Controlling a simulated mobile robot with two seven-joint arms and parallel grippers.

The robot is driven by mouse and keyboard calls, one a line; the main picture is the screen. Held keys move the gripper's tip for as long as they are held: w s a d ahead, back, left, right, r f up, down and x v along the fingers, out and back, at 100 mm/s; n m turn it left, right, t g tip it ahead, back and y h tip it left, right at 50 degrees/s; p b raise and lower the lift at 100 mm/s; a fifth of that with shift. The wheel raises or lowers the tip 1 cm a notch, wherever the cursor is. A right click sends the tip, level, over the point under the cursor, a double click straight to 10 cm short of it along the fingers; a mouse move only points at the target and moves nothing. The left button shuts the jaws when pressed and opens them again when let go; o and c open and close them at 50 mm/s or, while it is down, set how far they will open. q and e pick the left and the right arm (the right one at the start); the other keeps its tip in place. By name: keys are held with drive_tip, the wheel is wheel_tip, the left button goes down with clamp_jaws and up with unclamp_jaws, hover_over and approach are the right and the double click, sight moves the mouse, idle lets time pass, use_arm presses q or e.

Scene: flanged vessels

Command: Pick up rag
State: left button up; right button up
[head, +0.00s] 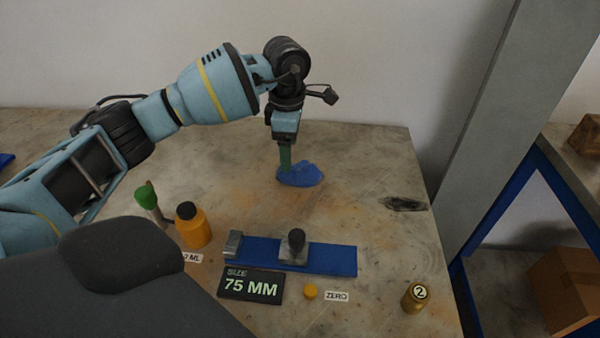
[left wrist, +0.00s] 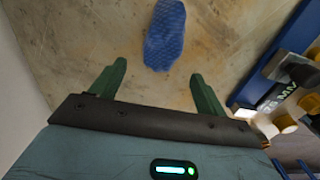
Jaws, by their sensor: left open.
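The rag (head: 300,175) is a crumpled blue cloth lying on the worn table near its back, right of centre. In the left wrist view the rag (left wrist: 165,36) lies ahead of my left gripper, beyond the fingertips and roughly midway between them. My left gripper (head: 285,168) points down beside the rag's left end in the head view. In the left wrist view its two green fingers (left wrist: 158,75) are spread apart with nothing between them. Whether the fingertips touch the table cannot be told. My right gripper is not in view.
A blue fixture (head: 335,258) with metal blocks stands in front of the rag, with a "75 MM" display (head: 250,285). An orange bottle (head: 193,228) and a green-topped item (head: 147,197) stand left. A brass weight (head: 415,297) is front right. The table right of the rag is mostly clear.

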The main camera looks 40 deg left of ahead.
use_arm(q)
drive_tip(key=shift+w+d+f, duration=0.1)
drive_tip(key=shift+d+f, duration=0.05)
drive_tip(key=shift+f, duration=1.35)
drive_tip(key=shift+d+f, duration=0.1)
drive_tip(key=shift+f, duration=1.4)
drive_tip(key=c, duration=1.1)
drive_tip(key=shift+o, duration=0.2)
wheel_tip(320, 180, up, 10)
